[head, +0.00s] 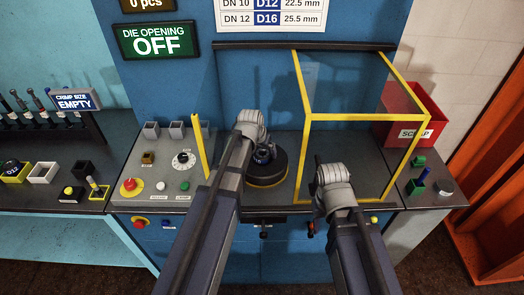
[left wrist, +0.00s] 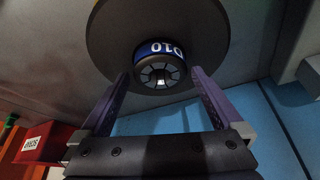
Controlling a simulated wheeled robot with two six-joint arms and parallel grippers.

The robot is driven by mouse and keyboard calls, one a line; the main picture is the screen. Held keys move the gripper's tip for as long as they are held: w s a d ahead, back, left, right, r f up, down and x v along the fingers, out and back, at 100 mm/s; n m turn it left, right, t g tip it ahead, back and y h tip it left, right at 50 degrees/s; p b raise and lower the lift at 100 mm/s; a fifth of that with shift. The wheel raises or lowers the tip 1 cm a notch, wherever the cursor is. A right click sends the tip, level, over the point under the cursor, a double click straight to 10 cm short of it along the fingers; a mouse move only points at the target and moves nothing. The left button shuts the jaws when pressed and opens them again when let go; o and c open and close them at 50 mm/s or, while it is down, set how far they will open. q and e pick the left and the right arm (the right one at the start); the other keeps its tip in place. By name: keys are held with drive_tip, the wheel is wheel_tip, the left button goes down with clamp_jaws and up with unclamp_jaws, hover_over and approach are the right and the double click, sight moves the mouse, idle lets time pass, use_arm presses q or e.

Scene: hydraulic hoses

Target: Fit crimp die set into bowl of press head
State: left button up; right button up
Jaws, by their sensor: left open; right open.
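The crimp die set, a dark segmented ring with a blue band marked D10 (left wrist: 160,62), sits at the middle of the round press head (left wrist: 105,35). In the head view the die set (head: 264,154) shows partly behind my left wrist, on the dark press head with a yellow ring (head: 268,183). My left gripper (left wrist: 160,76) is open, with one finger on each side of the die set and gaps visible. In the head view my left gripper (head: 252,128) has its fingers hidden. My right gripper (head: 331,176) is open and empty, right of the press head. Whether the die set is fully seated cannot be told.
A yellow-framed clear guard (head: 308,117) stands right of the press head. A red scrap bin (head: 415,125) is beyond it. A control panel (head: 165,170) lies left. Signs read DIE OPENING OFF (head: 155,40) and CRIMP SIZE EMPTY (head: 76,101). A D12 die (head: 14,168) sits far left.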

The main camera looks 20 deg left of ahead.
use_arm(q)
drive_tip(key=d+p+v, duration=0.1)
drive_tip(key=p+v, duration=0.9)
drive_tip(key=v, duration=0.2)
drive_tip(key=s+d+f+m+g+y, duration=0.1)
drive_tip(key=s+d+g, duration=0.1)
drive_tip(key=s+d, duration=0.4)
drive_tip(key=s+d+m+g+y, duration=0.1)
drive_tip(key=s+d+g, duration=0.1)
drive_tip(key=s+d, duration=0.5)
drive_tip(key=s, duration=0.6)
drive_tip(key=shift+f+m+g, duration=0.3)
drive_tip(key=shift+f+g, duration=0.1)
wheel_tip(320, 180, down, 7)
drive_tip(key=b, duration=0.7)
drive_tip(key=shift+f, duration=0.15)
